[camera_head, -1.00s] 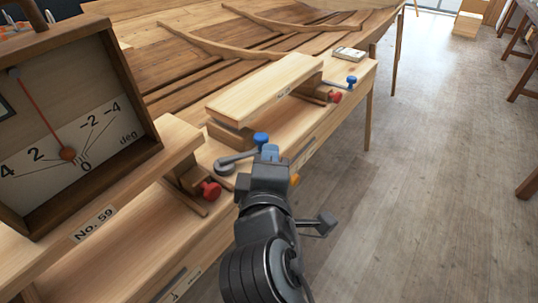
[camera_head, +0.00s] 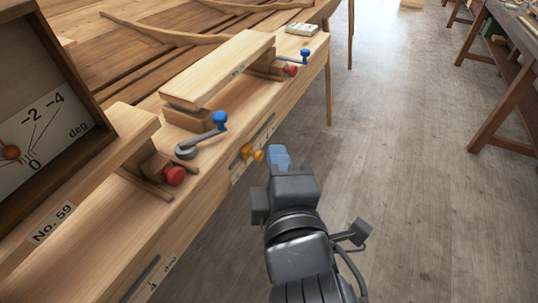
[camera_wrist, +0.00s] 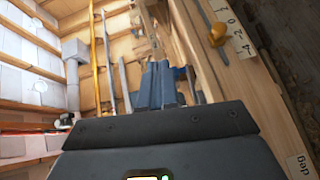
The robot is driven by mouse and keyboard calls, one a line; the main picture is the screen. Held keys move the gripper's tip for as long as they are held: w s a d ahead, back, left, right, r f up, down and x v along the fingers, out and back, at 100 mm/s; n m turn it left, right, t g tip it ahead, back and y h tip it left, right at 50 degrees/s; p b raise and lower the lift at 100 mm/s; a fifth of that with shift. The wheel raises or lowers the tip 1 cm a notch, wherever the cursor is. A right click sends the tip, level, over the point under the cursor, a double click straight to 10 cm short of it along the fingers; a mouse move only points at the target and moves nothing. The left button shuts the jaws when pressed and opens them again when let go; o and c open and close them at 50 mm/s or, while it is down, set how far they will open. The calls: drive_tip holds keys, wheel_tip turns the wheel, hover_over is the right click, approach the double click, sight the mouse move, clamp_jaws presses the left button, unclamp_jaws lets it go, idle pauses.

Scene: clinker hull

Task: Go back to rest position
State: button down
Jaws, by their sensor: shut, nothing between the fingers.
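My gripper (camera_head: 280,158) is in the head view, in front of the bench's front edge and to the right of the nearer crank. Its blue fingertips are together with nothing between them. They also show in the wrist view (camera_wrist: 160,85). The nearer crank with a blue knob (camera_head: 219,119) stands on the bench (camera_head: 140,232), apart from my gripper. Orange pointers (camera_head: 252,154) on the bench's front face lie just left of my fingertips.
A dial box (camera_head: 85,127) marked in degrees stands at the left. Red knobs (camera_head: 175,176) and a farther blue-knobbed crank (camera_head: 305,55) are along the bench. A second workbench (camera_head: 510,90) stands at the right. The wooden floor (camera_head: 410,180) between them is clear.

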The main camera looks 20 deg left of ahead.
idle(0.4)
drive_tip(key=s+d+f+m+h, duration=0.1)
drive_tip(key=s+d+f+m, duration=0.45)
drive_tip(key=d, duration=0.35)
drive_tip(key=s+d+f+m+h, duration=0.2)
drive_tip(key=s+d+f+m, duration=0.35)
drive_tip(key=s+d, duration=0.2)
drive_tip(key=s+d+r+m+h, duration=0.1)
drive_tip(key=s+d+m+h, duration=0.1)
drive_tip(key=s+d+m, duration=0.3)
drive_tip(key=s+d+r+m+h, duration=0.1)
drive_tip(key=s+d+m+h, duration=0.1)
drive_tip(key=s+d+m, duration=0.4)
drive_tip(key=s+d, duration=0.3)
drive_tip(key=s, duration=0.4)
drive_tip(key=shift+r, duration=0.35)
